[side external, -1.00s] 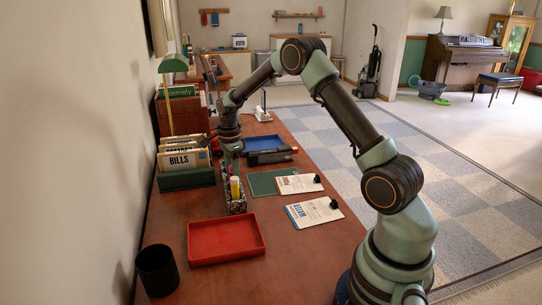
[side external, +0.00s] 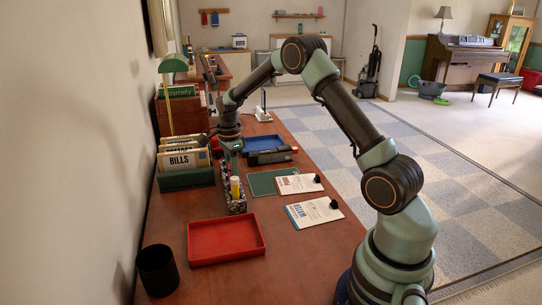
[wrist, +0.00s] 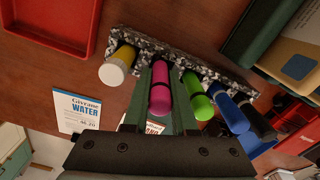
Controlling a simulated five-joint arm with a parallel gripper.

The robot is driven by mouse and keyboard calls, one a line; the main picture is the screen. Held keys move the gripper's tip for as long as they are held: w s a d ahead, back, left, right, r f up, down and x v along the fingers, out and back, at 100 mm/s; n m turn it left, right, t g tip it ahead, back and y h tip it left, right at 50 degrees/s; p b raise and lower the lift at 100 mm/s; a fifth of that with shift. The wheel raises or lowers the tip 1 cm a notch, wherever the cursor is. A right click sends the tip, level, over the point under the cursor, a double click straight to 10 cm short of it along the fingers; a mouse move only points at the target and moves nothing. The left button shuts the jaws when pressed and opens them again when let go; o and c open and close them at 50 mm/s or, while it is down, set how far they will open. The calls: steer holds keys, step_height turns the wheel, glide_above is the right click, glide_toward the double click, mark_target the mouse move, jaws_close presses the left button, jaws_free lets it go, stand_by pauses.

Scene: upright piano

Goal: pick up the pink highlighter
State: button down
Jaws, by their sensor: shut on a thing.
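The pink highlighter (wrist: 160,94) stands in a black-and-white speckled pen holder (wrist: 133,43), between yellow and green markers, in the wrist view. My gripper (wrist: 161,78) is shut on it, with a green finger on each side. In the side external view my gripper (side external: 231,155) points down at the far part of the speckled holder (side external: 241,203).
A yellow marker (wrist: 119,63), a green one (wrist: 197,98) and a blue one (wrist: 229,113) stand close by in the holder. A file box (side external: 186,179) is to the left. A red tray (side external: 226,241) and a black cup (side external: 157,270) are nearer the camera.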

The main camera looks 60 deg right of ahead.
step_height(320, 180, up, 19)
stand_by(0.4)
steer(key=shift+f, duration=0.1)
